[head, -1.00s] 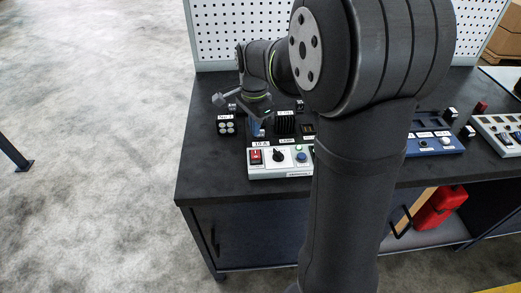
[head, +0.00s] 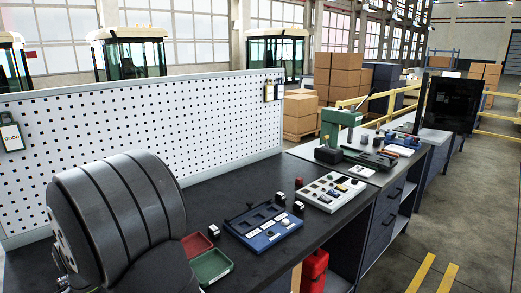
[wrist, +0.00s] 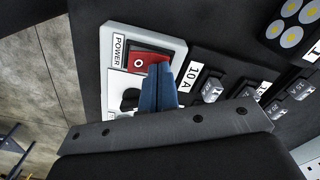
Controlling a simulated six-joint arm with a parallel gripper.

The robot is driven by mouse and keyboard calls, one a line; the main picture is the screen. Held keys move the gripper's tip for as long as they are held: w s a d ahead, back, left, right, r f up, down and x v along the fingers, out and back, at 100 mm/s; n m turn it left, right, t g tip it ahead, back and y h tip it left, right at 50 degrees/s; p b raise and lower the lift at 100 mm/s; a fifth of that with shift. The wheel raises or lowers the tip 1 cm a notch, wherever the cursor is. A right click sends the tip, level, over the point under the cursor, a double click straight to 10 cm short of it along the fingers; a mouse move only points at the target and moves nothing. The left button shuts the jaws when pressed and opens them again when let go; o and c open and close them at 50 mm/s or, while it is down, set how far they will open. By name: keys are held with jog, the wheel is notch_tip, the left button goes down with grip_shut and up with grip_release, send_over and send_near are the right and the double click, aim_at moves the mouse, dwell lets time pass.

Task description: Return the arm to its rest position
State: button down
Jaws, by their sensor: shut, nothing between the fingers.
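My arm's large dark joint fills the lower left of the head view, and the gripper is not visible there. In the wrist view my gripper (wrist: 159,70) is shut, its blue fingers together with nothing between them. The fingertips appear over the lower right edge of a red rocker switch (wrist: 146,62) on a white control panel (wrist: 117,32) marked POWER. I cannot tell whether they touch it. A black knob (wrist: 130,98) is just left of the fingers, partly covered.
Fuse modules (wrist: 211,88) with silver parts and 10 A labels sit right of the fingers. In the head view, the dark bench carries a red tray (head: 196,244), a green tray (head: 211,267), a blue panel (head: 263,227) and a grey panel (head: 331,192). A pegboard (head: 140,130) stands behind.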

jog(key=shift+r, duration=4.45)
jog(key=w+m+g+y, duration=0.1)
jog(key=w+m, duration=0.1)
jog(key=w, duration=0.3)
jog(key=w+m+g+y, duration=0.1)
jog(key=w+m, duration=0.1)
jog(key=w, duration=0.3)
jog(key=w+a+r+m+g+y, duration=0.1)
jog(key=w+m, duration=0.1)
jog(key=w, duration=0.3)
jog(key=shift+w, duration=0.2)
